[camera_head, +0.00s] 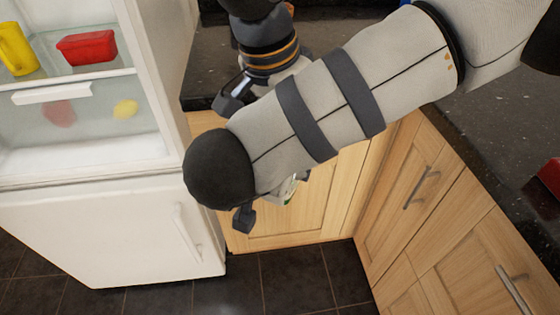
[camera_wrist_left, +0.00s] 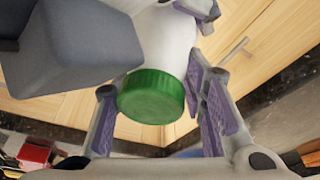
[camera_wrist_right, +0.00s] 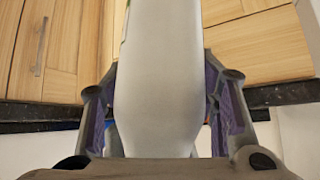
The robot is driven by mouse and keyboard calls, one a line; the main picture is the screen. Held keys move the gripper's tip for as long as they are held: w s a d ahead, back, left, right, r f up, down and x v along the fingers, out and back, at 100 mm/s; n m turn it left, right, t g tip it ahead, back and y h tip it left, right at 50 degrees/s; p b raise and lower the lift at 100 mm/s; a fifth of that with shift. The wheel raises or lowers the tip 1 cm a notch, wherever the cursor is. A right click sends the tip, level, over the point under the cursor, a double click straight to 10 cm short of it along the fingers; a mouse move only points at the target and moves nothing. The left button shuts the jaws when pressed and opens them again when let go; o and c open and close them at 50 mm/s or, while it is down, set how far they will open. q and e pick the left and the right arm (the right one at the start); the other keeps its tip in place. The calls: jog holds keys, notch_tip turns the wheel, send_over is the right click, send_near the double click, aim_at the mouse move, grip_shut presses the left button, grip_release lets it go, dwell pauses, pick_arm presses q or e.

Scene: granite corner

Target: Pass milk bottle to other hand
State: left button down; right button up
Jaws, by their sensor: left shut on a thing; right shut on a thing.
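The milk bottle is white with a green cap (camera_wrist_left: 152,97). In the left wrist view its cap end sits between the fingers of my left gripper (camera_wrist_left: 158,90), which is shut on it. In the right wrist view the white bottle body (camera_wrist_right: 160,70) stands between the fingers of my right gripper (camera_wrist_right: 160,85), which is shut on the other end. Both grippers hold the bottle at once. In the head view my right arm (camera_head: 330,95) covers most of the bottle and grippers; only a small white and green patch of bottle (camera_head: 290,188) shows below it.
A white fridge (camera_head: 110,230) stands on the left, its shelves exposed, with a yellow mug (camera_head: 17,48) and a red container (camera_head: 87,47). Wooden cabinets (camera_head: 415,180) and a dark granite counter (camera_head: 490,125) are behind and to the right. Dark floor tiles (camera_head: 290,285) are clear.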

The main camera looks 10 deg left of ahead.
pick_arm(q)
jog(key=c, duration=0.9)
grip_release()
jog(key=shift+s+d, duration=0.1)
jog(key=shift+c, duration=0.2)
